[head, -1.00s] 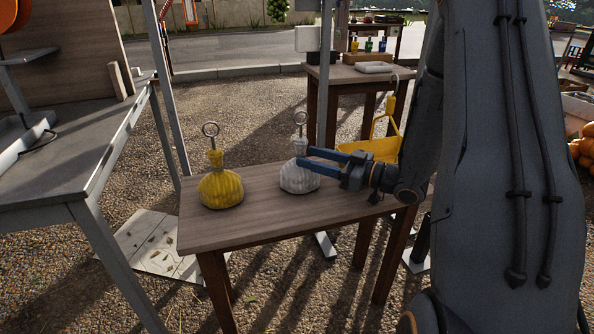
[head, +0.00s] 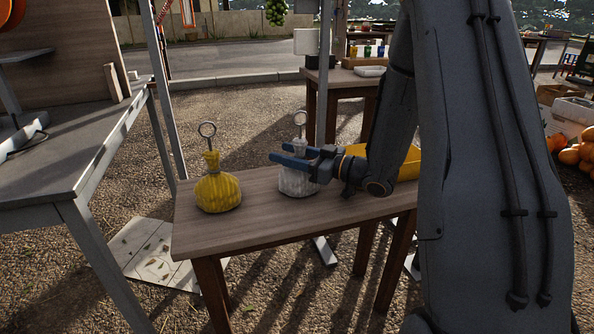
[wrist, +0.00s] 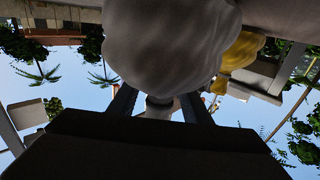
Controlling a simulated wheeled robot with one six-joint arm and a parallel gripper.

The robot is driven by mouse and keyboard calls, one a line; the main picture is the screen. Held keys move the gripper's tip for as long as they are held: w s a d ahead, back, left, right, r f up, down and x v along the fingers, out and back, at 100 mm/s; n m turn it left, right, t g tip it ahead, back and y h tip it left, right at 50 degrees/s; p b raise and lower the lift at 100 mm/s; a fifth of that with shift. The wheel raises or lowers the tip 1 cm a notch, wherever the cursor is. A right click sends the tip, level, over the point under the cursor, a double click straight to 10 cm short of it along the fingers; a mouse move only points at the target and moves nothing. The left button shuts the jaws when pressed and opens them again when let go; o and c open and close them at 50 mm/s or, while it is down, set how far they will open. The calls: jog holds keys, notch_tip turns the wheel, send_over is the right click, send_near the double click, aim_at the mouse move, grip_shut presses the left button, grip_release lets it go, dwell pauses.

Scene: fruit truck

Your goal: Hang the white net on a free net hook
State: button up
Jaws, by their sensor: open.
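The white net (head: 297,181) stands upright on the small wooden table (head: 250,223), with a metal ring at its top. My gripper (head: 288,156) is open, with its blue fingers at the height of the net's neck. In the wrist view the white net (wrist: 165,45) fills the upper middle, and its narrow neck shows between the two fingers of my gripper (wrist: 158,103). A yellow net (head: 217,190) with a ring stands left of the white one. It also shows in the wrist view (wrist: 243,50). I cannot make out any net hook.
A metal post (head: 326,85) rises behind the white net. A yellow item (head: 409,163) lies partly behind my arm at the right. A grey table (head: 70,160) stands at the left, and another wooden table (head: 345,76) at the back.

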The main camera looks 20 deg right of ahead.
jog(key=c, duration=1.1)
jog(key=shift+r+p, duration=2.6)
jog(key=shift+r, duration=0.5)
